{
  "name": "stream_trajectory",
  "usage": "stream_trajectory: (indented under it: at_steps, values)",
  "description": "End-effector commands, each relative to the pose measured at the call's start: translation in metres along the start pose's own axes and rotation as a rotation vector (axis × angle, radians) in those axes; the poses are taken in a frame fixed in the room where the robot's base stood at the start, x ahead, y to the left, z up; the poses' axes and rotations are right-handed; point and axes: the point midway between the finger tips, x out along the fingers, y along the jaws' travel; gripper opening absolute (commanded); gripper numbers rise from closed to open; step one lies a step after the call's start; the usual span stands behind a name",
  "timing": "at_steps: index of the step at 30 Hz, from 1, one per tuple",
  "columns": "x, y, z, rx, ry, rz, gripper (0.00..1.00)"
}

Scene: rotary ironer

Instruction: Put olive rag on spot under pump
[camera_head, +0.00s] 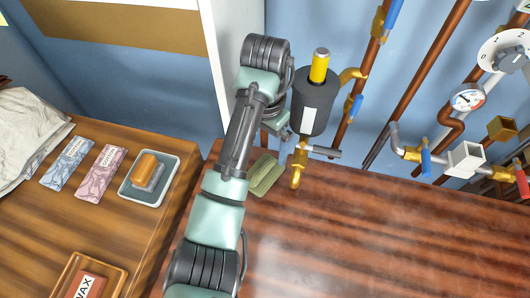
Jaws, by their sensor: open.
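The olive rag (265,174) lies low beside my arm, on or just above the reddish-brown wooden surface near the wall; contact is hard to tell. What looks like the pump is a dark grey cylinder (314,105) with a yellow top and a white label, with brass fittings (299,174) below it. My arm reaches up and bends down behind the cylinder's left side. My gripper (285,150) is open, just above and right of the rag, partly hidden by the arm and cylinder. No separate spot is clearly visible under the pump.
Pipes, blue-handled valves (426,160) and a gauge (467,100) line the wall at right. A wooden counter (150,235) at left holds a tray (128,191) with a sponge-like block, packets and a wax box (92,285). The wooden surface (370,235) at lower right is clear.

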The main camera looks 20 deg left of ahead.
Motion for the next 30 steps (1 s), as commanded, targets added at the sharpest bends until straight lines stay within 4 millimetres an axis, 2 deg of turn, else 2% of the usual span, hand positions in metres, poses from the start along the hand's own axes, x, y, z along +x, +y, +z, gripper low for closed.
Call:
stream_trajectory:
  at_steps: [1, 6, 30]
  values:
    - [-0.015, -0.001, 0.000, 0.000, 0.000, -0.001, 1.00]
    - [-0.025, -0.001, 0.000, 0.000, 0.000, 0.000, 1.00]
    - [-0.027, 0.000, 0.000, 0.000, 0.000, 0.001, 1.00]
